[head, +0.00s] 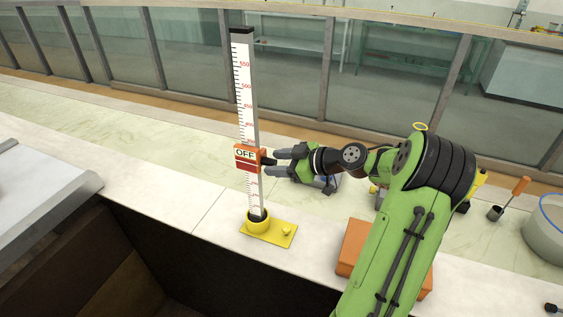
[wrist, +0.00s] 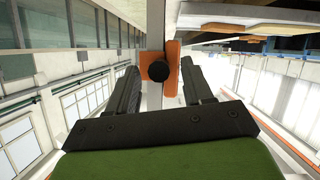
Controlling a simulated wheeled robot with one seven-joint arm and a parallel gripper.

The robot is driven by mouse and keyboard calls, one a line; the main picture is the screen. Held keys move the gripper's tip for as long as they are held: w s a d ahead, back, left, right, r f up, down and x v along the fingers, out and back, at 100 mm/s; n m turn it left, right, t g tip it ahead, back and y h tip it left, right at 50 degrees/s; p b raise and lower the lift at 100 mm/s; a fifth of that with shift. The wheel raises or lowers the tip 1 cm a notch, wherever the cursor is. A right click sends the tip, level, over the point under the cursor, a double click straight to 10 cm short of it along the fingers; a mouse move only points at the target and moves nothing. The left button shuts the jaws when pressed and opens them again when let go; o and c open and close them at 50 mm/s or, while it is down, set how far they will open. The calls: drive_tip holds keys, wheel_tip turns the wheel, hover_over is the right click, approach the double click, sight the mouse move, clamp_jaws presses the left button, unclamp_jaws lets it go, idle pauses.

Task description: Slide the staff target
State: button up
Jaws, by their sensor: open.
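The staff (head: 243,95) is a tall white rule with black marks and red numbers, upright in a yellow base (head: 268,231) on the pale ledge. The target (head: 246,159) is an orange and red block marked OFF, on the lower half of the staff. A dark knob sticks out from its right side. My gripper (head: 279,163) is open just right of the target. In the wrist view the knob (wrist: 159,71) shows in front of the orange target (wrist: 172,68), between my two dark fingers (wrist: 158,80). I cannot tell whether they touch the knob.
An orange box (head: 354,246) lies on the ledge below my arm. A cup with an orange-handled tool (head: 508,199) and a grey tub (head: 546,228) stand at the right. The glass wall (head: 285,60) runs behind. The ledge left of the base is clear.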

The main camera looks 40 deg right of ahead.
drive_tip(key=b+v, duration=0.1)
drive_tip(key=v, duration=1.4)
drive_tip(key=shift+s, duration=0.35)
drive_tip(key=shift+d+r, duration=0.1)
drive_tip(key=shift+r, duration=0.05)
drive_tip(key=w+a+f+m+g+h+b, duration=0.1)
drive_tip(key=w+a+f+g+h+b, duration=0.15)
drive_tip(key=a, duration=0.85)
drive_tip(key=w+a+f+m+g+h+b, duration=0.15)
drive_tip(key=a+g, duration=0.25)
drive_tip(key=a, duration=0.8)
drive_tip(key=s+a+f+m+h+b, duration=0.1)
drive_tip(key=s+a+f+m, duration=0.1)
drive_tip(key=s, duration=0.6)
drive_tip(key=s+a+f+m+h, duration=0.1)
drive_tip(key=s+a+f+m, duration=0.1)
drive_tip(key=s, duration=0.5)
drive_tip(key=shift+s+a+m+b, duration=0.35)
drive_tip(key=shift+a+m+b, duration=0.1)
drive_tip(key=shift+m, duration=0.1)
